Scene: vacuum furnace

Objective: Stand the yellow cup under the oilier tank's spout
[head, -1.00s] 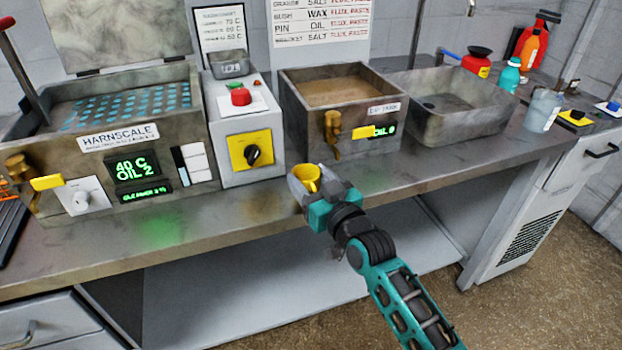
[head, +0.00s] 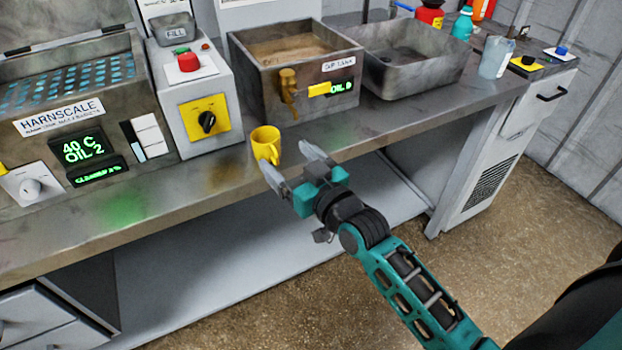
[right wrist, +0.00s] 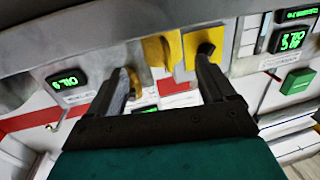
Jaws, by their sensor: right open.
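The yellow cup (head: 265,146) stands upright on the bench, in front of and a little left of the right tank's brass spout (head: 288,84). In the right wrist view, turned upside down, the cup (right wrist: 158,50) shows beyond the fingers. The right tank (head: 262,82) has a display (head: 341,87) that seems to read OIL 0. The left tank (head: 105,95) has a display (head: 82,149) reading OIL 2; its spout is out of view. My right gripper (head: 286,160) is open and empty, just in front of the cup and apart from it. My left gripper is not in view.
A grey control box (head: 190,95) with a red button and black knob stands between the tanks. An empty metal basin (head: 420,75) is right of the right tank. The bench front strip (head: 165,195) is clear. A pale jug (head: 495,57) stands farther right.

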